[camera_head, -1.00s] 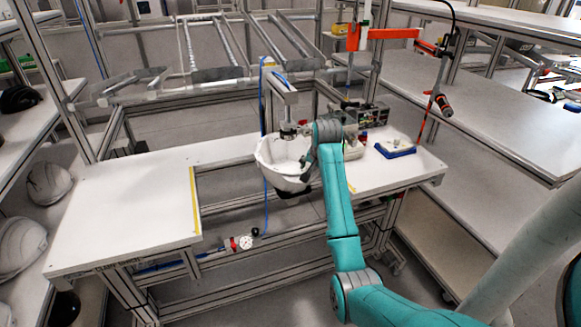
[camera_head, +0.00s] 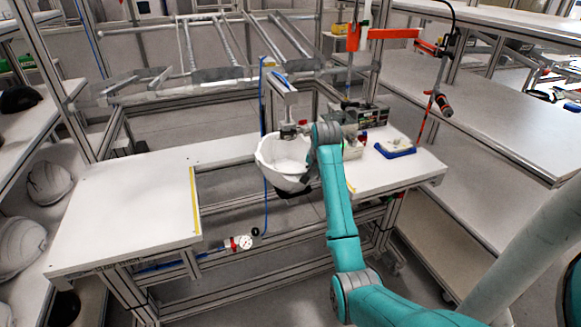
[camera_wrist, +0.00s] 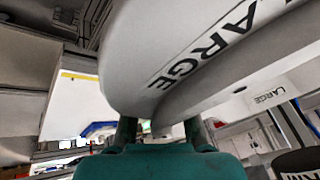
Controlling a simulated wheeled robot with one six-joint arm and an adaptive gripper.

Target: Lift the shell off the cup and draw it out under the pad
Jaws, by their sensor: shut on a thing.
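The white helmet shell (camera_head: 281,160) sits open side up at the gap in the workbench, in the head view. My gripper (camera_wrist: 160,128) is shut on its rim, with a finger on either side in the wrist view. There the shell (camera_wrist: 190,50) fills the upper middle and bears the word LARGE. The pad (camera_head: 288,130) hangs at the end of a post above the shell's opening. A dark part, perhaps the cup (camera_head: 291,193), shows below the shell; I cannot tell whether they touch.
The bench has a bare white left top (camera_head: 130,205) with a yellow strip. On the right top stand a blue-edged tray (camera_head: 395,149) and small items close to my wrist. A blue hose (camera_head: 265,205) hangs below. More shells lie on the left shelves.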

